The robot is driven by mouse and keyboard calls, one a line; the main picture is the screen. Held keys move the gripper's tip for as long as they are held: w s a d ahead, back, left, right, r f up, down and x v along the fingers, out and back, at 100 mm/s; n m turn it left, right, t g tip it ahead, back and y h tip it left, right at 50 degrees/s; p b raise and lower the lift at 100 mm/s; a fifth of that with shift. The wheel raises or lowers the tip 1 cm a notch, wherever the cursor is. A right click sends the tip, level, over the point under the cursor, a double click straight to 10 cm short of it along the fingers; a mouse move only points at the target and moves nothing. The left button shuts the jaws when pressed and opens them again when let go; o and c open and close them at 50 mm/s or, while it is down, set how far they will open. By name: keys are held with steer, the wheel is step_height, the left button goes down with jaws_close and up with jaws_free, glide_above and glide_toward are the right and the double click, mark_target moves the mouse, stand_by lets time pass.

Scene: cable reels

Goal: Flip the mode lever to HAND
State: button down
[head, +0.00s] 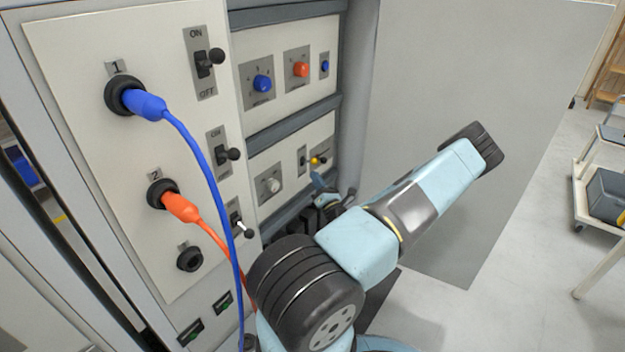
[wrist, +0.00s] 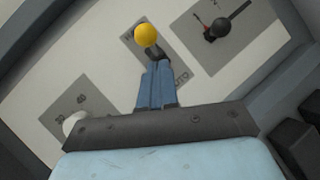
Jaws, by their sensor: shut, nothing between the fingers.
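The mode lever, with a yellow ball on its end (wrist: 145,36), stands on a small grey plate in the wrist view. The plate's lettering is partly covered; an "H" shows at the upper end and "TO" at the lower end. The ball appears toward the "H" end, though the lever's exact tilt is hard to judge. In the head view the yellow ball (head: 314,160) is small, on the lower right panel. My gripper (wrist: 159,66) is shut and empty, its blue fingertips just below the lever's base; contact cannot be told. It also shows in the head view (head: 317,178), partly hidden by my arm.
A black-ball lever (wrist: 220,27) is right of the mode lever, and a white knob (wrist: 76,124) lower left. Blue (head: 145,104) and orange (head: 182,207) plugs with hanging cables are on the left panel. A grey panel (head: 450,70) stands right; a cart (head: 600,190) is beyond.

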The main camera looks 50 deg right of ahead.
steer(key=a+r+v, duration=0.1)
steer(key=v, duration=1.2)
steer(key=shift+s+r, duration=0.2)
steer(key=shift+r, duration=0.2)
